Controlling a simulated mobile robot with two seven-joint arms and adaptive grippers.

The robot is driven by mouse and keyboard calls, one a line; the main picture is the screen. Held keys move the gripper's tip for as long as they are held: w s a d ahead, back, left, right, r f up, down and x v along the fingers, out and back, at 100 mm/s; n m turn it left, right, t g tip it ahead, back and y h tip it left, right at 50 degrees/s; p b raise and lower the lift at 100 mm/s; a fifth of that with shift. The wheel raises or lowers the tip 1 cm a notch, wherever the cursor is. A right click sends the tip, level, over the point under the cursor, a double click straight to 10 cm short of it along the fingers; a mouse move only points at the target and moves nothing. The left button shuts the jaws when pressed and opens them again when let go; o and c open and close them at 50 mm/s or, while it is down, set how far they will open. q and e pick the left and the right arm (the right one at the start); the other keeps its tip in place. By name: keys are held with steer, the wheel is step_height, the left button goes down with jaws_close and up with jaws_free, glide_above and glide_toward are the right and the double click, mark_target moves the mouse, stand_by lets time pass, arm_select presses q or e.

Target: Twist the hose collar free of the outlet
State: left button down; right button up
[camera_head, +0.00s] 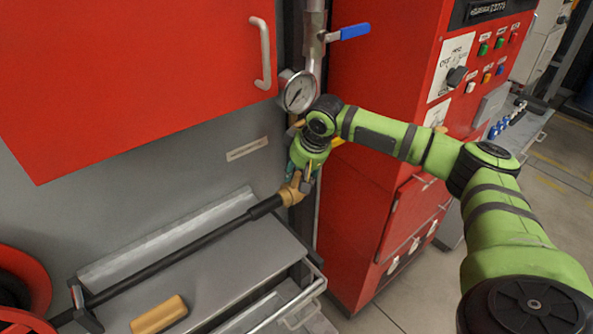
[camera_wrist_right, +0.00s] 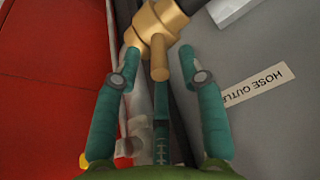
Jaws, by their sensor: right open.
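The brass hose collar (camera_head: 291,193) sits at the end of the black hose (camera_head: 190,246), low on the outlet pipework beside the red cabinet. In the right wrist view the brass collar (camera_wrist_right: 153,28) has a stubby lug pointing back toward me. My right gripper (camera_head: 303,173) reaches down just above the collar. In the wrist view my right gripper (camera_wrist_right: 160,63) is open, its teal fingers on either side of the lug with gaps visible. I cannot tell whether a fingertip touches the brass. The outlet joint is partly hidden. My left gripper is out of view.
A pressure gauge (camera_head: 297,92) and blue-handled valve (camera_head: 354,31) are above the wrist. The red wall box (camera_head: 140,70) is left, the red control cabinet (camera_head: 365,200) right. A grey shelf (camera_head: 235,268) below holds a yellow-brown block (camera_head: 158,314). A hose outlet label (camera_wrist_right: 258,85) is beside the fingers.

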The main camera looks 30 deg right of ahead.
mark_target(292, 191)
steer(key=shift+x, duration=1.05)
steer(key=shift+w+f, duration=0.15)
steer(key=shift+f, duration=0.2)
jaws_close()
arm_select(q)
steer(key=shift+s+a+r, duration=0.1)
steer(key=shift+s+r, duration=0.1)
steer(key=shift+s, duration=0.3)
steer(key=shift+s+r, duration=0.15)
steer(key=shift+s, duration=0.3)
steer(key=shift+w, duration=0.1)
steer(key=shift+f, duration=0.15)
arm_select(e)
steer(key=shift+w, duration=0.1)
